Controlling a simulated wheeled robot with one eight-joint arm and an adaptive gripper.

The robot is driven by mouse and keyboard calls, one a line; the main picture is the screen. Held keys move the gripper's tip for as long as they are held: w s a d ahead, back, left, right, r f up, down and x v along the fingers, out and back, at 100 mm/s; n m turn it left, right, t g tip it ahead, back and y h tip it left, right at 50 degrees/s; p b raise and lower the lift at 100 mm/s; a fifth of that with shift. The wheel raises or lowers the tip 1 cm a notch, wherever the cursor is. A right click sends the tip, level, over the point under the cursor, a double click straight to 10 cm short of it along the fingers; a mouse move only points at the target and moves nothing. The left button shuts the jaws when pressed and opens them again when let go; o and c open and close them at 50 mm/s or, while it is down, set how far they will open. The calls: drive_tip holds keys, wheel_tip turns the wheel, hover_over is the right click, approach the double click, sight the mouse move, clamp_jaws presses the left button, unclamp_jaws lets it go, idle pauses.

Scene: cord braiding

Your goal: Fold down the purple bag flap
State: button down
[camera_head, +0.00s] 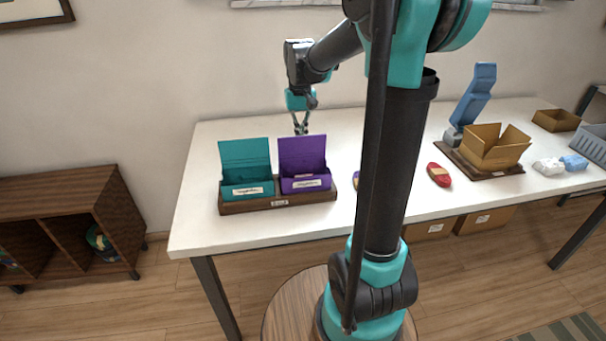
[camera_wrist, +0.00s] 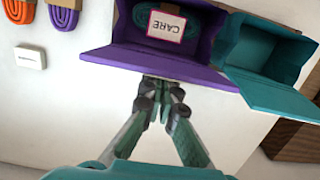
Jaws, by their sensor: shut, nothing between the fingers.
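The purple bag (camera_head: 306,184) sits in the right place of a dark wooden holder (camera_head: 258,206), and its purple flap (camera_head: 302,152) stands up at the back, open. In the wrist view, the purple flap (camera_wrist: 110,56) shows with the bag's inside beyond it, holding a dark teal bundle and a "CARE" card (camera_wrist: 166,25). My gripper (camera_head: 301,129) is behind the flap, its tips close to the flap's top edge. In the wrist view my gripper (camera_wrist: 163,88) has its fingertips together and empty, beside the flap; I cannot tell whether they touch.
A teal bag (camera_head: 247,187) with its flap up stands left of the purple one. A red bundle (camera_head: 439,175), a cardboard box (camera_head: 495,147) and a blue upright stand (camera_head: 474,95) are to the right. The white table (camera_head: 200,235) is clear behind the bags.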

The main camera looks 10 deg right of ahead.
sight(304, 148)
drive_tip(key=shift+s, duration=1.15)
drive_tip(key=shift+s+f, duration=0.2)
drive_tip(key=shift+s, duration=0.3)
drive_tip(key=shift+s+f, duration=0.15)
drive_tip(key=shift+s, duration=0.45)
drive_tip(key=shift+s+a+f, duration=0.1)
drive_tip(key=shift+s+f, duration=0.65)
drive_tip(key=shift+f, duration=0.1)
